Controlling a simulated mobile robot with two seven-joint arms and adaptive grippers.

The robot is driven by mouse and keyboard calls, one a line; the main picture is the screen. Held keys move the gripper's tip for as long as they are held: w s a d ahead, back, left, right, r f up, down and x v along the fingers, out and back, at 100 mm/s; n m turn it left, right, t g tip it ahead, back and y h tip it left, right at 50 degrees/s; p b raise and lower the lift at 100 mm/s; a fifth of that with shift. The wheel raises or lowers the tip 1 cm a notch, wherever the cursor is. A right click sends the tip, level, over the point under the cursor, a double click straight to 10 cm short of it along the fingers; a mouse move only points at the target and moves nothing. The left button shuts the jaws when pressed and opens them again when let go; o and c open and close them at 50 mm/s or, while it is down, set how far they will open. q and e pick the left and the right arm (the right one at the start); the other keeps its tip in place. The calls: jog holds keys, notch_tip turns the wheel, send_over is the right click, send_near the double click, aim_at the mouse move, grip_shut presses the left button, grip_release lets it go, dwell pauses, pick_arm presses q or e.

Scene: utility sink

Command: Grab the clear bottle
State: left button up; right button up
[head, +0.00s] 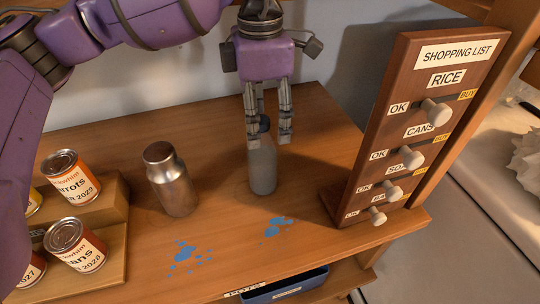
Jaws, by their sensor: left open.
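The clear bottle (262,168) stands upright on the wooden counter, left of the shopping list board. It looks greyish and see-through, with a dark cap (264,124). My left gripper (269,138) points down from above, with its fingers open around the bottle's top. The fingers partly hide the cap and neck. I cannot tell whether either finger touches the bottle. My right gripper is not in view.
A metal bottle (170,182) stands to the left. Several cans, including a carrots can (70,177), sit on a wooden step rack (112,238). The shopping list board (400,130) stands at right. Blue spots (277,226) mark the bare counter in front.

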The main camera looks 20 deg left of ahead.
aim_at(262, 145)
pick_arm(q)
notch_tip(262, 145, down, 7)
jog(key=shift+a+f+p, duration=0.15)
jog(key=shift+p, duration=0.3)
jog(key=shift+w+a+f, duration=0.1)
jog(key=shift+f, duration=0.05)
jog(key=c, duration=1.7)
